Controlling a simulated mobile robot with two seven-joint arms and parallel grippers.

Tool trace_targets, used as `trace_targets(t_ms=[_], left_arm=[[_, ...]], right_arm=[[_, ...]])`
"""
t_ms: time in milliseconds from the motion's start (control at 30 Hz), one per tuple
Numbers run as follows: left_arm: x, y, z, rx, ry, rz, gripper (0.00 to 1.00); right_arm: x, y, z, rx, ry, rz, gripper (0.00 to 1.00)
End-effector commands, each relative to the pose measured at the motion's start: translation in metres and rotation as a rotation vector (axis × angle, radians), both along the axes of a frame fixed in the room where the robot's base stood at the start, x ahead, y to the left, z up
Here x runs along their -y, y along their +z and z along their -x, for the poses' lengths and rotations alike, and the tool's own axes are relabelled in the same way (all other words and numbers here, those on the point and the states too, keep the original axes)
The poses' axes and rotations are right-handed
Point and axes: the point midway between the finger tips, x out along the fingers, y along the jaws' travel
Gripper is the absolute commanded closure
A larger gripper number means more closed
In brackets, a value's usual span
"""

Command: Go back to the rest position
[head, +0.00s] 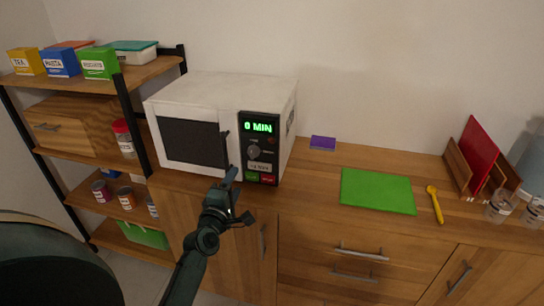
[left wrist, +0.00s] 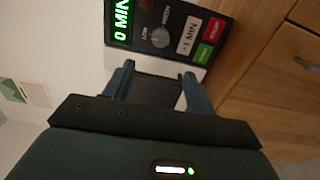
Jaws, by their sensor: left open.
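My left gripper (head: 232,205) is in front of the lower right part of the white microwave (head: 225,88). It is open, and nothing shows between its fingers. In the left wrist view the two fingers (left wrist: 160,85) are spread below the microwave's control panel (left wrist: 165,35). They look apart from the panel, though the exact gap is hard to tell. The panel display reads 0 MIN in the head view, and the microwave door is shut. My right gripper is in neither view.
The wooden counter (head: 318,177) holds a green board (head: 378,191), a yellow spoon (head: 435,204), a purple box (head: 322,143) and glass jars (head: 498,207) at the right. A shelf (head: 155,70) with boxes and cans stands at the left. The counter between microwave and board is clear.

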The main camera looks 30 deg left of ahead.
Motion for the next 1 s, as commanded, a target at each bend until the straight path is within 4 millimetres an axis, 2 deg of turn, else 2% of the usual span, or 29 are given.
trace_targets(t_ms=[167, 267, 333, 467, 500, 600, 700, 833, 900, 1000], left_arm=[[0.002, -0.002, 0.001, -0.008, -0.005, -0.012, 0.44], [0.018, -0.016, 0.009, -0.072, -0.050, -0.114, 0.44], [0.042, -0.036, 0.023, -0.157, -0.120, -0.264, 0.44], [0.101, -0.086, 0.069, -0.343, -0.325, -0.652, 0.44], [0.119, -0.101, 0.087, -0.390, -0.398, -0.774, 0.44], [0.160, -0.132, 0.134, -0.475, -0.577, -1.057, 0.44], [0.190, -0.153, 0.177, -0.515, -0.732, -1.284, 0.44], [0.214, -0.167, 0.216, -0.525, -0.867, -1.476, 0.44], [0.220, -0.170, 0.227, -0.523, -0.903, -1.529, 0.44], [0.223, -0.171, 0.232, -0.522, -0.923, -1.560, 0.44]], right_arm=[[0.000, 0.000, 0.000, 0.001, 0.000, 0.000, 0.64], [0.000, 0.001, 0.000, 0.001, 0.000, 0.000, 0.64], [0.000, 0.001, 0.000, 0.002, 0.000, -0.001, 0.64], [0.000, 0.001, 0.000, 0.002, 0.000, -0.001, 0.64], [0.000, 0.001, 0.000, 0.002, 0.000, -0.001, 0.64], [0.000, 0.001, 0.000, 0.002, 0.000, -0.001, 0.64], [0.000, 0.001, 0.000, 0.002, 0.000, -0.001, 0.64], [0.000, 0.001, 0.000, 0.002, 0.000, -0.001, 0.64], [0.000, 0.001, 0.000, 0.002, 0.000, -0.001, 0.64], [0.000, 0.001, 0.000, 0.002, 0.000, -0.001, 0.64]])
